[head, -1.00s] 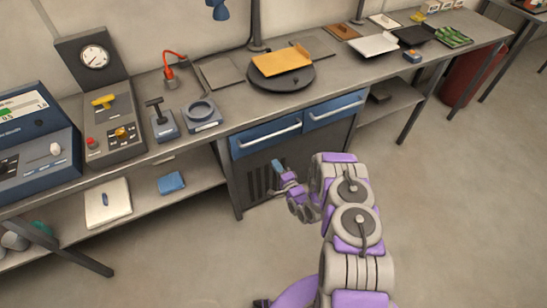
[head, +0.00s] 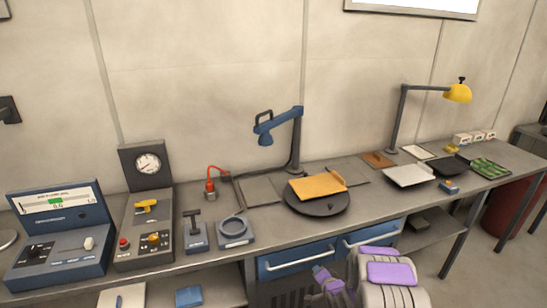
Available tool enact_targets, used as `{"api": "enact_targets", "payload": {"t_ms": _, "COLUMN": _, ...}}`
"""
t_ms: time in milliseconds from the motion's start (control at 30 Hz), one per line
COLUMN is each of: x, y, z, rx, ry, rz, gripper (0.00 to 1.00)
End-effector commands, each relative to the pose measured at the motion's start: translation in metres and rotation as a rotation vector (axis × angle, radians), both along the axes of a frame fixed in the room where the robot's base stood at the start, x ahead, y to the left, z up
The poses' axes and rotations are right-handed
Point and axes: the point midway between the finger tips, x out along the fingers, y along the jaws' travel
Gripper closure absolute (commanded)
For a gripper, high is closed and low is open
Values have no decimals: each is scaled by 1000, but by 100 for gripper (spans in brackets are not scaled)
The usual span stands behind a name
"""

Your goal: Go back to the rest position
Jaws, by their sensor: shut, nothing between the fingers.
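My gripper (head: 324,279) shows small at the bottom of the head view, in front of the workbench's lower part. It is shut, with nothing seen between its fingers. My grey and purple arm (head: 391,273) is beside it on the right, and its lower part is cut off by the picture edge. The gripper appears just below the blue drawers (head: 298,259); I cannot tell how far it is from them.
A long grey workbench (head: 275,225) runs along the wall. On it are a round turntable (head: 318,206) with an orange plate, a control box with a gauge (head: 147,163), a blue lamp (head: 279,124) and a yellow lamp (head: 457,92). Floor shows at lower right.

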Motion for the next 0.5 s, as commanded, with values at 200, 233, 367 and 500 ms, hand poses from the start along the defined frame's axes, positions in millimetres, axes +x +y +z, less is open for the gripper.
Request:
{"api": "enact_targets", "payload": {"t_ms": 200, "x": -10, "y": -16, "z": 52, "rx": -200, "ry": 121, "rz": 15, "gripper": 100}}
{"api": "enact_targets", "payload": {"t_ms": 233, "x": -12, "y": -17, "z": 60, "rx": -225, "ry": 137, "rz": 18, "gripper": 100}}
{"api": "enact_targets", "payload": {"t_ms": 367, "x": -29, "y": -25, "z": 89, "rx": -325, "ry": 219, "rz": 33, "gripper": 100}}
{"api": "enact_targets", "payload": {"t_ms": 500, "x": -54, "y": -31, "z": 121, "rx": -419, "ry": 310, "rz": 53, "gripper": 100}}
